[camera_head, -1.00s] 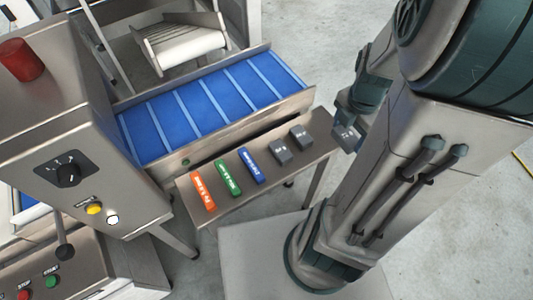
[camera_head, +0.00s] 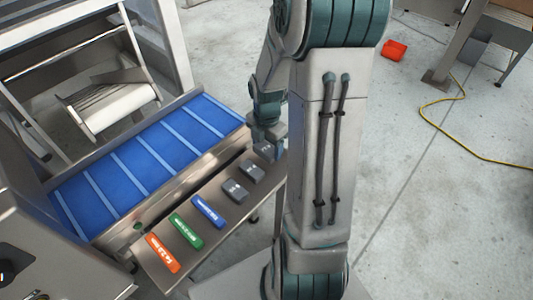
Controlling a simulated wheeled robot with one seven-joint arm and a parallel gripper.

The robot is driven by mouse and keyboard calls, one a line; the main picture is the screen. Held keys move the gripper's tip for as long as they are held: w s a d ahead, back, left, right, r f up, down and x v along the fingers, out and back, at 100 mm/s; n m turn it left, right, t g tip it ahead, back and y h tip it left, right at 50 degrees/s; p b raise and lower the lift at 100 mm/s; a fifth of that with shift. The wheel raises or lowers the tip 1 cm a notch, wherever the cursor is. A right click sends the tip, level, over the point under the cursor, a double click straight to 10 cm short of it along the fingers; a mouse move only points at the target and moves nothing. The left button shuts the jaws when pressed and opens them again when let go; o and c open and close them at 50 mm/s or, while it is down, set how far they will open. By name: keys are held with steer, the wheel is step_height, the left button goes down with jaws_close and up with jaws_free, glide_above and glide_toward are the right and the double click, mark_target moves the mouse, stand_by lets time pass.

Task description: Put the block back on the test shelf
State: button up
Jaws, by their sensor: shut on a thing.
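The test shelf (camera_head: 213,238) is a narrow steel ledge along the front of the blue conveyor. An orange stick (camera_head: 162,252), a green stick (camera_head: 186,231) and a blue stick (camera_head: 208,211) lie on it, with two grey blocks (camera_head: 236,190) to their right. My gripper (camera_head: 268,136) is shut on another grey block (camera_head: 264,151) at the shelf's far right end, beyond the two blocks. Whether the held block touches the shelf I cannot tell. My arm partly hides the shelf's right end.
The blue conveyor (camera_head: 145,165) with its raised steel side wall runs behind the shelf. A steel machine cabinet (camera_head: 50,255) stands at lower left. A red bin (camera_head: 394,50) and a yellow cable (camera_head: 436,125) lie on the open floor at right.

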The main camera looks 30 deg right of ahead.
mark_target(267, 148)
steer(key=shift+f, duration=1.85)
steer(key=shift+f+b, duration=0.15)
steer(key=shift+b, duration=0.2)
steer(key=o, duration=1.1)
steer(key=shift+c, duration=0.2)
